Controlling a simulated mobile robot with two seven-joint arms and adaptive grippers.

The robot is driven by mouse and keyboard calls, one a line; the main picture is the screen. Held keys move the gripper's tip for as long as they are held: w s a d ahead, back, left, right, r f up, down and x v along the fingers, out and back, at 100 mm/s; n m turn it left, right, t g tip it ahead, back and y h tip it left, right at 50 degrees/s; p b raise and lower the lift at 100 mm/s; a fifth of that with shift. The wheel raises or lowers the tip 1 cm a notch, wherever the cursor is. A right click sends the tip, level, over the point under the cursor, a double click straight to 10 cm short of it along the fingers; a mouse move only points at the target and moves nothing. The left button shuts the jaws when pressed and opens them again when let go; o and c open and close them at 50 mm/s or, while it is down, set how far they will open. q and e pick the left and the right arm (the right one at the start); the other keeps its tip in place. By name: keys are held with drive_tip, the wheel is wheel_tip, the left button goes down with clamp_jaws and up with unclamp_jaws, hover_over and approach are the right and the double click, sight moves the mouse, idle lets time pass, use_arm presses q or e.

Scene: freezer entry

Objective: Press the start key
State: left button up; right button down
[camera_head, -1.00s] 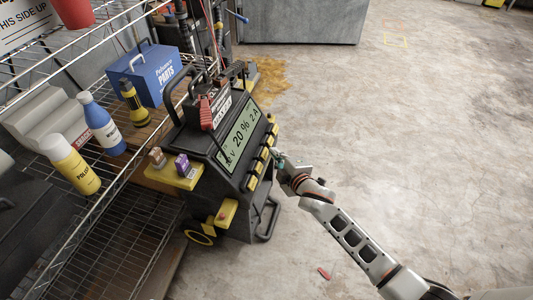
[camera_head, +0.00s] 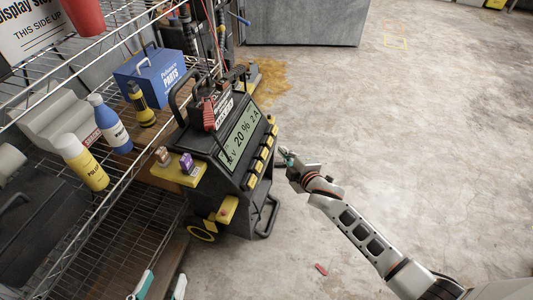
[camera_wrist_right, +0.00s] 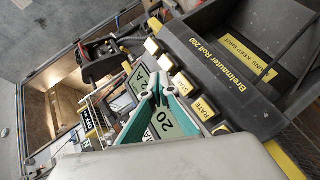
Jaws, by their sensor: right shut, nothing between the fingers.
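The black charger (camera_head: 225,165) stands on the floor with a lit display (camera_head: 240,137) reading 20 % and 2 A. A row of yellow keys (camera_head: 262,160) runs along its right edge. In the right wrist view the keys (camera_wrist_right: 182,85) show close up; one reads RATE (camera_wrist_right: 203,108), and I cannot tell which is the start key. My right gripper (camera_head: 284,153) is shut and empty, just right of the key row and apparently apart from it. Its teal fingertips (camera_wrist_right: 154,76) show in front of the display. My left gripper (camera_head: 166,275) is open and empty at the lower left.
A wire shelf at left holds a blue parts box (camera_head: 150,75), a flashlight (camera_head: 141,104), a blue bottle (camera_head: 109,124) and a yellow bottle (camera_head: 82,162). A small red object (camera_head: 321,269) lies on the floor.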

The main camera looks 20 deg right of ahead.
use_arm(q)
drive_tip(key=shift+w+r, duration=0.25)
drive_tip(key=shift+r, duration=0.6)
use_arm(e)
drive_tip(key=shift+s+d+r, duration=0.3)
drive_tip(key=shift+d, duration=0.1)
